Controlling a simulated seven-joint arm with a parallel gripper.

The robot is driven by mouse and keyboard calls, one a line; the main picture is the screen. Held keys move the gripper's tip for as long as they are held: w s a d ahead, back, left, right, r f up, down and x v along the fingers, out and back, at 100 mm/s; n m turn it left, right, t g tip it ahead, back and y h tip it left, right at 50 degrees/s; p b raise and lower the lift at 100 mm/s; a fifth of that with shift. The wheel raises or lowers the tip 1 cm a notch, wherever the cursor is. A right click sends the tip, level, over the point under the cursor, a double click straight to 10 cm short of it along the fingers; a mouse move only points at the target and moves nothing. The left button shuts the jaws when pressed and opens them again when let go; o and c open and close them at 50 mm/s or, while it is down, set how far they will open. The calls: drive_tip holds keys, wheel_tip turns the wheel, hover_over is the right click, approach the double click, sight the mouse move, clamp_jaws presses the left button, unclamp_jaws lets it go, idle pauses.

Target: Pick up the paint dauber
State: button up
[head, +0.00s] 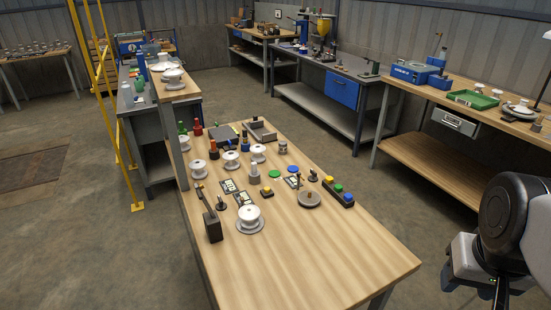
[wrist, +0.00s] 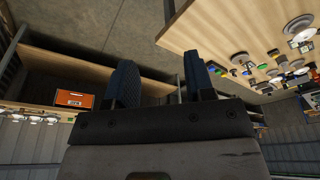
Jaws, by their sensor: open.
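I cannot tell for certain which item is the paint dauber. One candidate is a dark block with an upright handle (head: 212,228) at the near left edge of the wooden table (head: 300,262). Small upright knobbed pieces also stand on the table, such as a dark one (head: 221,204) beside that block. My gripper (wrist: 160,62) is open and empty in the wrist view, its two dark fingers apart. It is away from the table's items, which show at the upper right of that view.
White insulators (head: 249,216), coloured bottles (head: 197,129), discs (head: 275,174) and a bar with coloured tops (head: 338,191) crowd the table's middle and back. Its near right part is bare. A side bench (head: 440,150) stands at right. An orange box (wrist: 73,99) shows in the wrist view.

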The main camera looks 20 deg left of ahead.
drive_tip(key=w+a+r+n, duration=0.2)
drive_tip(key=w+a+n, duration=0.25)
drive_tip(key=w, duration=0.45)
drive_tip(key=w+a+r+n+g, duration=0.1)
drive_tip(key=w+a+n, duration=0.3)
drive_tip(key=w, duration=0.5)
drive_tip(key=w+a+r+n, duration=0.2)
drive_tip(key=w+a, duration=0.4)
drive_tip(key=w, duration=0.4)
drive_tip(key=n+g, duration=0.2)
drive_tip(key=n, duration=1.4)
hover_over(254, 163)
drive_tip(key=f, duration=2.3)
drive_tip(key=shift+d+f, duration=0.4)
drive_tip(key=shift+w+a+f+n, duration=0.1)
drive_tip(key=shift+a+f+n, duration=0.2)
drive_tip(key=shift+a, duration=0.1)
drive_tip(key=shift+f, duration=1.3)
